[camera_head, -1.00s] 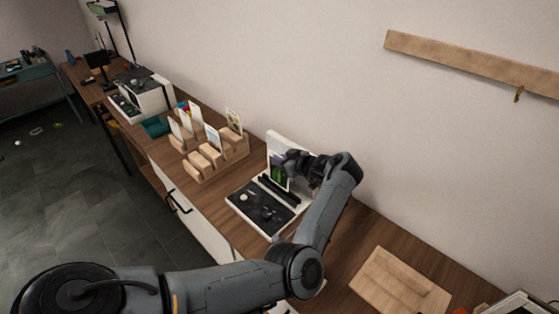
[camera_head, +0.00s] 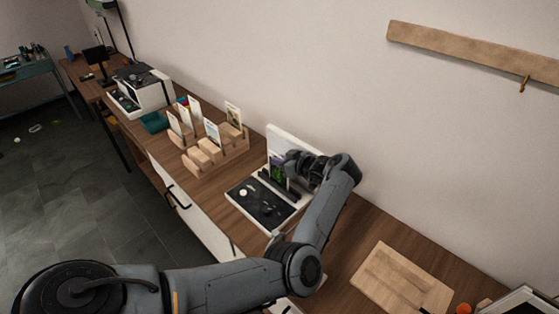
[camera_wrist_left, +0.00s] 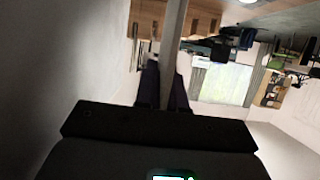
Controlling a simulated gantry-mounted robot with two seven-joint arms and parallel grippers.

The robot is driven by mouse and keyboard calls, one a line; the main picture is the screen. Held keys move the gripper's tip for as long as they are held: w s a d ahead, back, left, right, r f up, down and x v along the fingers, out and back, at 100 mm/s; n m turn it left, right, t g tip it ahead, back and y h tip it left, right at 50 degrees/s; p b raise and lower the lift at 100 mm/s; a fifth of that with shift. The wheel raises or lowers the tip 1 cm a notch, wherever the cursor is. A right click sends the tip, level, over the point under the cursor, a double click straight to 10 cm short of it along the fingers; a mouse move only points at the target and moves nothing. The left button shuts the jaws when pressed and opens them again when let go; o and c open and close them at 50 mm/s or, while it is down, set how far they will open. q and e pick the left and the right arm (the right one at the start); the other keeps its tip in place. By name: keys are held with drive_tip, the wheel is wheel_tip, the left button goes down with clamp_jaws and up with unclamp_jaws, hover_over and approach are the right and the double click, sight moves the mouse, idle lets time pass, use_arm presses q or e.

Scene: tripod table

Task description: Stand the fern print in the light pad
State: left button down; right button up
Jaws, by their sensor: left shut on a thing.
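The fern print (camera_head: 277,173) is a dark upright card with green on it. It stands at the light pad, in front of the pad's white back panel (camera_head: 292,143). The light pad's dark base (camera_head: 262,203) has a dark slotted bar across it and a small pale knob. My left gripper (camera_head: 288,166) is shut on the print's upper part from the right. In the left wrist view the print (camera_wrist_left: 173,55) shows edge-on as a thin strip between the fingers (camera_wrist_left: 162,88). Whether its lower edge sits in the slot is hard to tell. My right gripper is not in view.
A wooden rack (camera_head: 216,152) holding several upright cards stands left of the pad. A white machine (camera_head: 146,91) is farther back. A wooden board (camera_head: 400,283) lies at the front right. The wall runs close behind the pad; bare tabletop lies between pad and board.

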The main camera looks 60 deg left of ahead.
use_arm(q)
drive_tip(key=c, duration=1.1)
unclamp_jaws()
drive_tip(key=shift+c, duration=0.2)
drive_tip(key=v, duration=1.1)
drive_tip(key=shift+p, duration=0.4)
